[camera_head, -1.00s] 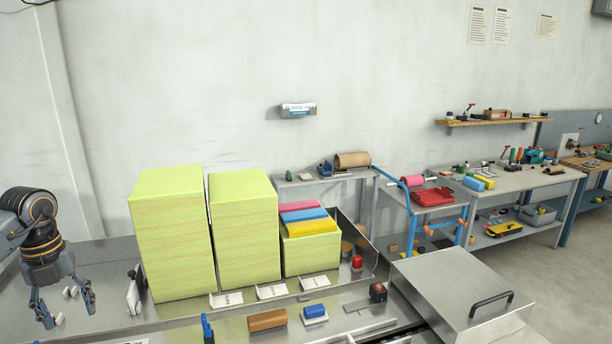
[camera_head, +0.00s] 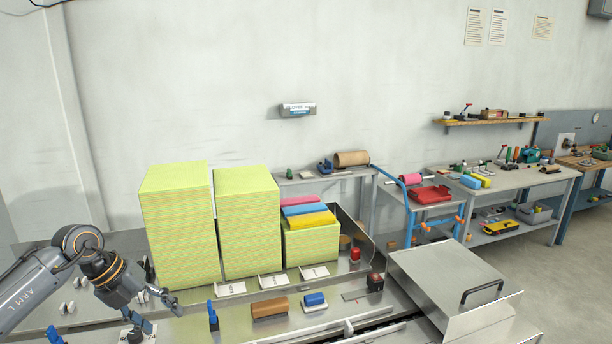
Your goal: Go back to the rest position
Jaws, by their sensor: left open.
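My left gripper (camera_head: 157,315) is open and empty at the lower left, over the front of the steel worktop. It is in front of and to the left of the tall stack of yellow-green cloths (camera_head: 181,225). A second tall stack (camera_head: 247,225) stands beside it. A shorter stack (camera_head: 312,244) has yellow, blue and pink folded cloths (camera_head: 306,211) on top. My right gripper is not in view.
White label cards (camera_head: 271,281) stand before the stacks. A brown block (camera_head: 269,308), a blue-topped block (camera_head: 314,300) and a blue upright tool (camera_head: 213,316) are near the front. A steel cover with a black handle (camera_head: 455,280) is at right.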

